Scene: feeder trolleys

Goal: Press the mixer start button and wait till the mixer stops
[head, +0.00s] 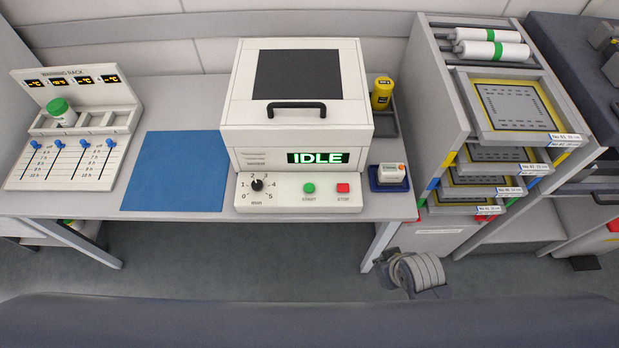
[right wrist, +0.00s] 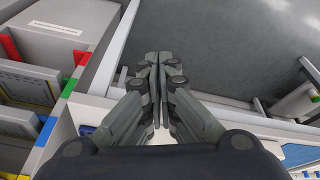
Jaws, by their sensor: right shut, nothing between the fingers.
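The mixer (head: 230,135) is a white box with its lid down and a dark handle on the front. Its display (head: 318,158) reads IDLE in green. On the lower panel are the green start button (head: 309,188), the red stop button (head: 343,188) and a black minute dial (head: 257,185). My right gripper (head: 388,258) is low in front of the table's right leg, below and right of the start button and apart from it. In the right wrist view its fingers (right wrist: 158,60) are shut and empty. My left gripper is not in view.
A warming rack (head: 75,150) with a green-capped jar (head: 60,112) stands at the left. A blue mat (head: 177,170) lies beside the mixer. A small white device (head: 391,173) and a yellow container (head: 381,93) are right of it. A shelf unit with trays (head: 513,105) stands further right.

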